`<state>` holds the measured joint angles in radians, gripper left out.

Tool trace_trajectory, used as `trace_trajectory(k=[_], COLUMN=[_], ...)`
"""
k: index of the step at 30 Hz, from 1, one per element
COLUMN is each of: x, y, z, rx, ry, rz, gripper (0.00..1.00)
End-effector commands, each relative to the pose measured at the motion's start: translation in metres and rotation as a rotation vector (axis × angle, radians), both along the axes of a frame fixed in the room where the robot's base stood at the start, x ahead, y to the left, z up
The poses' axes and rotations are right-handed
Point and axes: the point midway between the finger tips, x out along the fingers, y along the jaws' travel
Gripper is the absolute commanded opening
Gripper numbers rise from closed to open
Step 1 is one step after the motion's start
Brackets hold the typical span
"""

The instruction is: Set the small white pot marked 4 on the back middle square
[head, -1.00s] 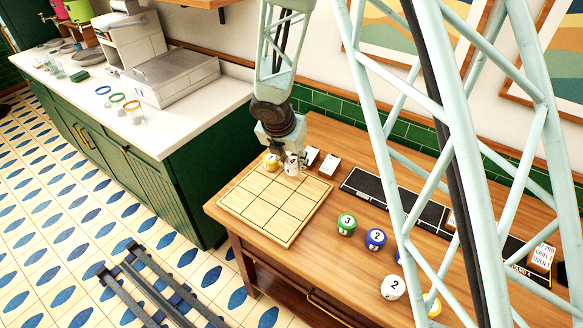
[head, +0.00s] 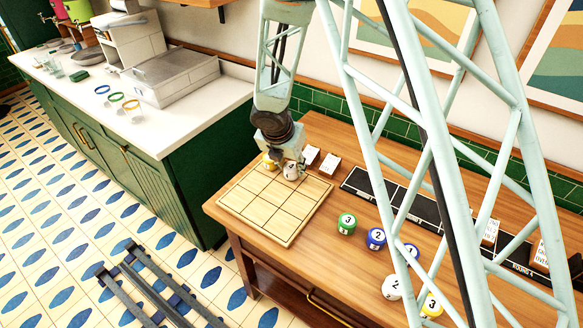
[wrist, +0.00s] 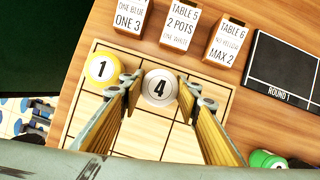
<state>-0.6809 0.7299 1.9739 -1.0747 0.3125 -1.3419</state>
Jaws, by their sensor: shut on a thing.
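The small white pot marked 4 (head: 291,173) is between the fingertips of my gripper (head: 289,165), which is shut on it. In the wrist view the pot (wrist: 160,88) shows its 4 upright, with a finger on each side. It is over the back middle square of the pale wooden grid board (head: 250,203). It looks very low; I cannot tell whether its base touches the board. A yellow pot marked 1 (wrist: 102,67) stands on the back left square, close to the left finger, and is partly hidden by the gripper in the head view.
White cards (wrist: 181,24) stand behind the board. A black strip (head: 405,211) lies to the right. Green (head: 347,223), blue (head: 375,238), white 2 (head: 393,287) and yellow 3 (head: 431,304) pots stand right of the board. The front squares are clear.

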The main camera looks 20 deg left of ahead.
Motion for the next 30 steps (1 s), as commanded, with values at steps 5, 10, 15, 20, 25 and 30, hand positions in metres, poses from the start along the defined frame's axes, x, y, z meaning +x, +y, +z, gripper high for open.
trace_trajectory(k=[5,10,15,20,25,30], x=[0.0001,0.0,0.0,0.0,0.0,-0.0007], y=[-0.0001,-0.0001,-0.0001,-0.0001,-0.0001,0.0002], z=[-0.0013,-0.003,-0.0028,-0.0028,-0.0018,0.0034], rx=[0.0,0.0,0.0,0.0,0.0,0.0], ry=[0.0,0.0,0.0,0.0,0.0,-0.001], rz=[0.0,0.0,0.0,0.0,0.0,0.0], gripper=[0.18,0.35,0.44,0.44,0.44,0.44])
